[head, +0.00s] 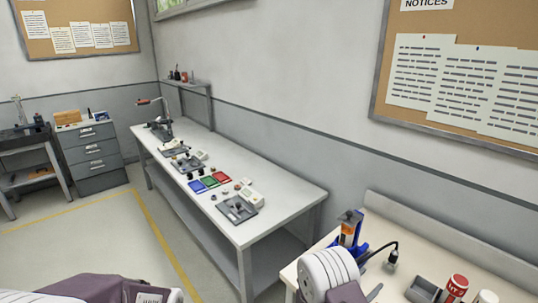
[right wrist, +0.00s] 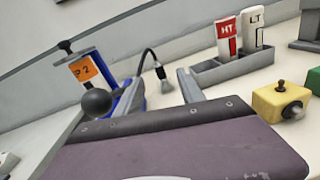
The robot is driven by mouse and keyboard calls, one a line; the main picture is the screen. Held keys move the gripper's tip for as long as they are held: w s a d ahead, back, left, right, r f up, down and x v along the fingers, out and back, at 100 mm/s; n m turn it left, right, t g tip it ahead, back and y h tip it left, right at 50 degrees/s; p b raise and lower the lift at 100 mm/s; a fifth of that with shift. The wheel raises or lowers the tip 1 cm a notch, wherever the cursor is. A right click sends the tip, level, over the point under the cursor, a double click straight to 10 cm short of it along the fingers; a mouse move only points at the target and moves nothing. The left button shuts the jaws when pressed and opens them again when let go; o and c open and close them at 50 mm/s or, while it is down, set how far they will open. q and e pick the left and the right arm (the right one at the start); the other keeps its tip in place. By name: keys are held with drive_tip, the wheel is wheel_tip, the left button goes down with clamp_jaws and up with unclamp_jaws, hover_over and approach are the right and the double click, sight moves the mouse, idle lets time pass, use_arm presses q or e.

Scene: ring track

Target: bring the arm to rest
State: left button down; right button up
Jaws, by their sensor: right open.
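My right arm shows at the bottom of the head view, with a white joint and a purple cover, over the near bench (head: 425,243). My right gripper (right wrist: 158,90) is open in the right wrist view, its two grey fingers apart with nothing held between them. Its fingers are mostly hidden by my arm in the head view. Part of my left arm, purple and white, shows at the bottom left of the head view. My left gripper is out of view.
A blue device with an orange label (right wrist: 84,71) and black ball knob stands near the right gripper. A grey holder (right wrist: 232,68) carries red (right wrist: 227,38) and white (right wrist: 254,27) containers. A yellow block (right wrist: 280,102) is at right. A long bench (head: 290,190) stands along the wall.

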drive_tip(key=s+d+r+m+g+h, duration=0.1)
drive_tip(key=s+d+r+m+g, duration=0.7)
drive_tip(key=s+r+m, duration=0.15)
drive_tip(key=s+f+m+g+y, duration=0.1)
drive_tip(key=s+m+g+y, duration=0.1)
drive_tip(key=s+m+g, duration=0.35)
drive_tip(key=s+a+f+m+y, duration=0.4)
drive_tip(key=s+a+f+y, duration=0.25)
drive_tip(key=s+y, duration=0.2)
drive_tip(key=w+a+f+m+t+y, duration=0.1)
drive_tip(key=w+a+m+t+y, duration=0.1)
drive_tip(key=a, duration=0.4)
drive_tip(key=w+a+f+m+t+y, duration=0.1)
drive_tip(key=w+a+m+t+y, duration=0.1)
drive_tip(key=a, duration=0.4)
drive_tip(key=shift+a+f+m+y, duration=0.2)
drive_tip(key=shift+a+m+y, duration=0.2)
drive_tip(key=shift+m+y, duration=0.15)
